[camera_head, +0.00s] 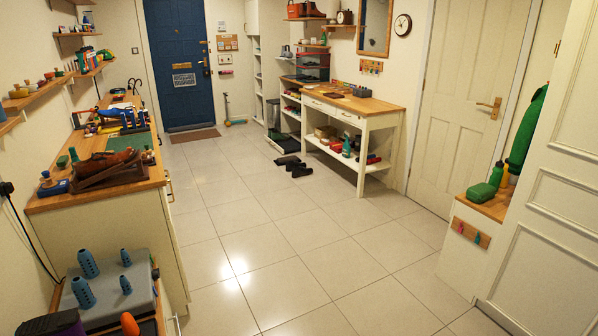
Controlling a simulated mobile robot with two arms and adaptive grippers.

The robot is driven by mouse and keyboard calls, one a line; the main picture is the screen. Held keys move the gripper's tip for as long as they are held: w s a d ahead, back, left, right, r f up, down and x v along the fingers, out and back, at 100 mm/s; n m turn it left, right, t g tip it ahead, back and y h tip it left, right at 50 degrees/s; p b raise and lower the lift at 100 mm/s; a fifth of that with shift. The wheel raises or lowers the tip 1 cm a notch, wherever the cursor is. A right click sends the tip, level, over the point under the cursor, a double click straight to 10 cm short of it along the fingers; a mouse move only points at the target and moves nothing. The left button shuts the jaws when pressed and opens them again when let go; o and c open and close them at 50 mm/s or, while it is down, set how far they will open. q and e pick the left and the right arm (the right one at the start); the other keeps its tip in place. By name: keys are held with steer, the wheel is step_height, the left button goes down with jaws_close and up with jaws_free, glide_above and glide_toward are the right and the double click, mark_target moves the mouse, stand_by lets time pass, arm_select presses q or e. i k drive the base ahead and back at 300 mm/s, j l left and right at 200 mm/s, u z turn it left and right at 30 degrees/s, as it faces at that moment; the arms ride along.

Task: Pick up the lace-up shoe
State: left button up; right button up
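A brown shoe (104,161), which looks like the lace-up shoe, rests tilted on a dark wooden stand (118,178) at the front of the left counter. Its laces are too small to make out. A dark pair of shoes (299,170) lies on the floor in front of the middle console; I cannot tell whether they have laces. Neither of my grippers is in view.
The left counter (60,199) also holds a green mat, small bottles and a blue box (54,187). Nearer, a low grey-topped unit (105,306) carries several blue ribbed pieces. Wall shelves (38,92) hang above the counter. The tiled floor (290,235) is mostly clear.

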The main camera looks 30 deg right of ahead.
mark_target(300, 171)
steer(key=i+l+z, duration=0.3)
steer(key=i, duration=0.35)
steer(key=i+l+z, duration=0.35)
steer(key=i, duration=0.35)
steer(key=i+z, duration=0.3)
steer(key=i, duration=2.6)
